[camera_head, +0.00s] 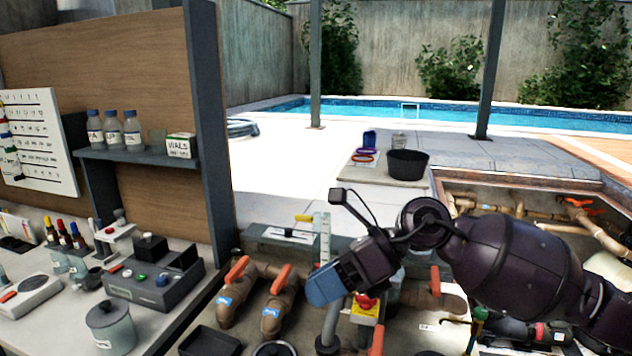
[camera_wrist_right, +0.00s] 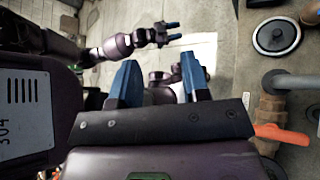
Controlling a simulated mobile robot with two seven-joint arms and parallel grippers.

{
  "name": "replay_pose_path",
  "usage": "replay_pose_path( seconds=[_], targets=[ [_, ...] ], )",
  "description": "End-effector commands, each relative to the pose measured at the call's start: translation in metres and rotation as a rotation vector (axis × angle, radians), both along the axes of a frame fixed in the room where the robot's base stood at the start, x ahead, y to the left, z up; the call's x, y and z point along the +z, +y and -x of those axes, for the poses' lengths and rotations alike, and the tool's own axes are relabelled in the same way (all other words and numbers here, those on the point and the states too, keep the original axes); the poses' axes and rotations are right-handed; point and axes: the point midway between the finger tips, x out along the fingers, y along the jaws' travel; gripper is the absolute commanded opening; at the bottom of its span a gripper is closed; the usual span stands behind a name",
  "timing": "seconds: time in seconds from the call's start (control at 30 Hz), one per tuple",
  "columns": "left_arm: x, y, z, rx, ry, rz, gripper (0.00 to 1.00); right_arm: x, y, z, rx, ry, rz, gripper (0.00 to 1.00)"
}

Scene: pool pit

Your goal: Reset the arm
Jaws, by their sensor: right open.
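My right arm comes in from the right in the head view, and its gripper (camera_head: 326,284) points left above the pipework. Only the outer side of its blue fingers shows there. In the right wrist view the two blue fingers of the right gripper (camera_wrist_right: 160,82) stand apart with nothing between them. The left gripper is outside the head view.
Brown pipes with orange-handled valves (camera_head: 280,290) lie below the right gripper. A red emergency button on a yellow box (camera_head: 367,310) is close by. A workbench with a grey control box (camera_head: 155,285) and a lidded pot (camera_head: 110,328) stands left.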

Motion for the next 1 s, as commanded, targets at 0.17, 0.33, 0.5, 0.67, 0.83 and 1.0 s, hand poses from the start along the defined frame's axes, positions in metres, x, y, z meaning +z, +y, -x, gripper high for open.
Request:
replay_pose_path(
  seconds=[0.17,0.33,0.5,0.67,0.83,1.0],
  targets=[
    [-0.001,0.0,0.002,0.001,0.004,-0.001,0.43,0.016,0.02,0.017,-0.139,0.229,-0.371,0.43],
    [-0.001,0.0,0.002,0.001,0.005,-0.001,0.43,0.033,0.013,0.013,-0.327,0.461,-0.688,0.43],
    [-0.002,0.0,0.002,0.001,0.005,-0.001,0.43,0.035,-0.018,-0.004,-0.563,0.709,-0.971,0.43],
    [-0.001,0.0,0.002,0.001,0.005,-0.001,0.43,0.016,-0.062,-0.02,-0.823,0.947,-1.201,0.43],
    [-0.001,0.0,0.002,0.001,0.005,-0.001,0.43,-0.028,-0.118,-0.027,-1.139,1.204,-1.4,0.43],
    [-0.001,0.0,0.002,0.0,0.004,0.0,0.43,-0.091,-0.172,-0.012,-1.489,1.458,-1.544,0.43]
  ],
)
